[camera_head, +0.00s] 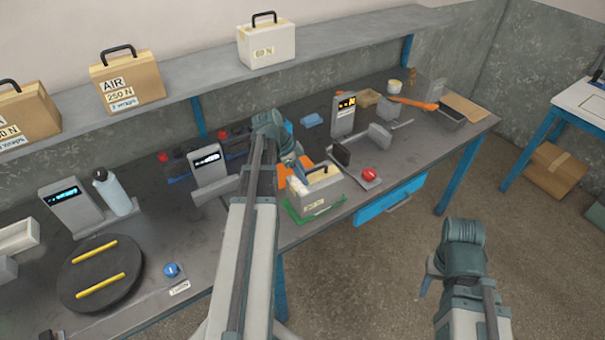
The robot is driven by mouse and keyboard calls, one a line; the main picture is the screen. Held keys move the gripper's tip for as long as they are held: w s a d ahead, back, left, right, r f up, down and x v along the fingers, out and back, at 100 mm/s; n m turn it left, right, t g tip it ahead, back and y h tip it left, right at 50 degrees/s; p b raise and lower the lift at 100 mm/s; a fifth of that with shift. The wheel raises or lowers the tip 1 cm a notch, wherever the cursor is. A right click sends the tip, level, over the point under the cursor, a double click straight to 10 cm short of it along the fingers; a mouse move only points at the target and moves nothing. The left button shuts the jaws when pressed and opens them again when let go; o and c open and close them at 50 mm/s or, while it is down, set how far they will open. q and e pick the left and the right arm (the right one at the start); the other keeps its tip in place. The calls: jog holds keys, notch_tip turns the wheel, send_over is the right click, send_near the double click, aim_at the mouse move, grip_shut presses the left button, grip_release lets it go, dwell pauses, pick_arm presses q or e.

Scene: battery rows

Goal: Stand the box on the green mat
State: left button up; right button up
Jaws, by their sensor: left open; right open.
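A pale grey box (318,197) with a yellowish top and a small label stands on the green mat (289,212) near the bench's front edge. The mat shows as a green rim around the box's base. My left gripper (302,178) is at the box's top left, close to its handle. It is open, but its fingertips are partly hidden, and I cannot tell whether they touch the box. My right gripper (428,283) is low at the right, over the floor and away from the bench. It is open and mostly hidden by its own arm.
A shelf (200,78) behind carries two tan boxes (127,82) and a white box (266,45), all with handles. The bench also bears a black round plate (100,272), a bottle (112,190), display units (343,116) and a red button (369,174) right of the box.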

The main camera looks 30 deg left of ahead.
pick_arm(q)
jog(key=p+v, duration=1)
jog(key=v, duration=0.1)
jog(key=shift+s+r, duration=0.15)
jog(key=shift+r, duration=0.25)
jog(key=d+f+n+g+y, duration=0.1)
jog(key=d+f+n+g, duration=0.15)
jog(key=d, duration=1.95)
jog(key=s+d+n+y, duration=0.1)
jog(key=s+d+y, duration=0.1)
jog(key=s+d, duration=0.3)
jog(key=s+d+n+y, duration=0.2)
jog(key=s+d, duration=0.2)
jog(key=d, duration=0.7)
jog(key=shift+s+d+r+g, duration=0.25)
jog(key=shift+s+r+g, duration=0.1)
jog(key=shift+r+g, duration=0.1)
jog(key=shift+f, duration=0.2)
